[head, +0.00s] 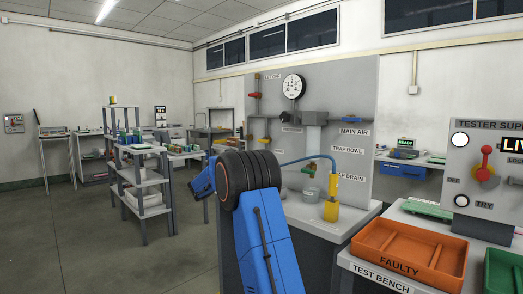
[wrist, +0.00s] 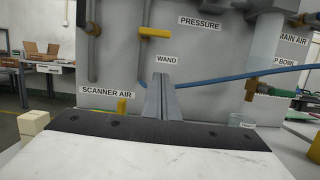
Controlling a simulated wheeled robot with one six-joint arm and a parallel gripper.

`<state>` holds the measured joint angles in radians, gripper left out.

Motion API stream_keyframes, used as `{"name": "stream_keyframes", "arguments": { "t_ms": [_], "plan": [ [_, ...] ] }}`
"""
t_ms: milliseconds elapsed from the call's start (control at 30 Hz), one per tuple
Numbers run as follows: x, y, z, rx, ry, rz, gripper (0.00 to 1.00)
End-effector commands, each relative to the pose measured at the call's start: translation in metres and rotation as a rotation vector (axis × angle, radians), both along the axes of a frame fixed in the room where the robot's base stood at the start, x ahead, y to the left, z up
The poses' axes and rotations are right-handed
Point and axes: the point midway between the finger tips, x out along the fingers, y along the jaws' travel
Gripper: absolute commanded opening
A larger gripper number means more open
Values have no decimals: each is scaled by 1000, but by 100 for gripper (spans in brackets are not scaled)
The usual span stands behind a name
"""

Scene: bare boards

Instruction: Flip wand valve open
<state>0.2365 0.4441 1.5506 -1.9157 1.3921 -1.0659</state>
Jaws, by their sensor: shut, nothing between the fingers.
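The wand valve has a yellow handle (wrist: 155,33) in the wrist view, above the WAND label (wrist: 166,60). The handle lies level, across a grey upright pipe (wrist: 148,58). My gripper (wrist: 160,80) is shut and empty. In the picture its fingertips are below the handle and overlap the lower edge of the WAND label. I cannot tell how far they are from the panel. In the head view my blue arm and black wrist (head: 250,175) are in front of the panel's left part and hide my fingers.
The grey panel (head: 345,85) carries a gauge (head: 293,86), a red handle (head: 254,95) and a blue main air handle (head: 352,120). A blue hose (wrist: 235,77) crosses behind my fingers. An orange FAULTY tray (head: 410,250) stands at the right.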

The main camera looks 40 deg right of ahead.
Motion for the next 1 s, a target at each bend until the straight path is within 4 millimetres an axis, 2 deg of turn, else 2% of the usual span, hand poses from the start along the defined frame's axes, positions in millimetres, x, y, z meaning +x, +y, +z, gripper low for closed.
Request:
{"name": "stream_keyframes", "arguments": {
  "t_ms": [433,567,767,1000],
  "plan": [
    [4,-2,0,-14,12,-1,0],
    [4,-8,2,-14,12,-2,0],
    [6,-35,8,-15,11,-3,0],
    [9,-77,19,-14,9,-4,0]
  ]
}}
